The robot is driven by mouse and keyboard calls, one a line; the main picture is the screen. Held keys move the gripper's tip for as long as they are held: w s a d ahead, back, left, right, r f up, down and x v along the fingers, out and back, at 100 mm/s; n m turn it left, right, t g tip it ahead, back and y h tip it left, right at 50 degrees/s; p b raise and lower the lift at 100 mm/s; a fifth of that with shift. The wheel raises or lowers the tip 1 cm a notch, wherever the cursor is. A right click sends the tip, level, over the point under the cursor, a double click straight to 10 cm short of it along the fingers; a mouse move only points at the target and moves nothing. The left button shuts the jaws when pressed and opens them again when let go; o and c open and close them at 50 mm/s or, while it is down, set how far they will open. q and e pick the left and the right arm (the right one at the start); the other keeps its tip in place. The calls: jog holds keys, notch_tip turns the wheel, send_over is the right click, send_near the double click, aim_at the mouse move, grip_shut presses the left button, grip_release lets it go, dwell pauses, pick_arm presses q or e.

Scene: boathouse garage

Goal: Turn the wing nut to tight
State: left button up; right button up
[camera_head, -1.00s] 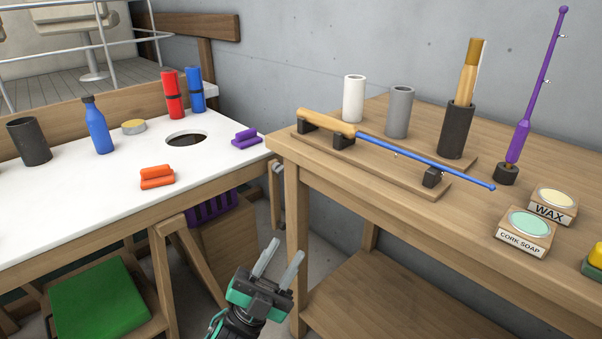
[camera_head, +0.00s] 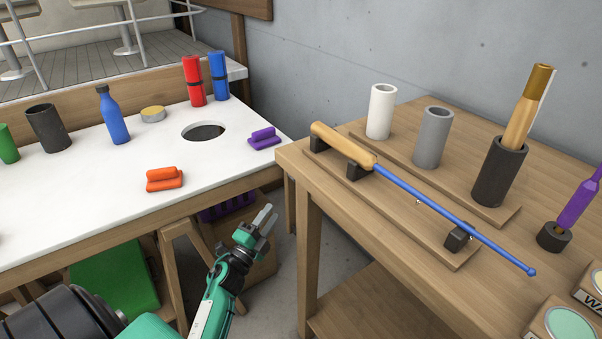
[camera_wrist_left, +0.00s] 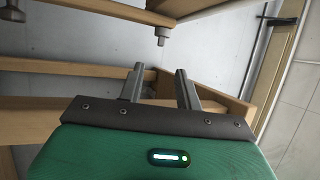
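My left gripper (camera_head: 266,218) is below the gap between the white-topped table and the wooden bench, in front of the table's corner. In the left wrist view its two fingers (camera_wrist_left: 159,80) are apart with nothing between them. A small grey metal piece (camera_wrist_left: 161,35) hangs from a wooden beam ahead of and above the fingertips, apart from them. I cannot tell whether it is the wing nut. No wing nut can be clearly made out in the head view. My right gripper is not in view.
The white-topped table (camera_head: 60,190) and wooden bench (camera_head: 380,255) flank the arm. A rod with a blue shaft (camera_head: 430,203) rests on supports on the bench. A purple crate (camera_head: 225,207) sits under the white table. Wooden beams (camera_wrist_left: 215,100) surround the fingers.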

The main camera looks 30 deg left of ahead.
pick_arm(q)
jog(key=x, duration=1.3)
jog(key=shift+w+r, duration=0.2)
jog(key=shift+c, duration=0.4)
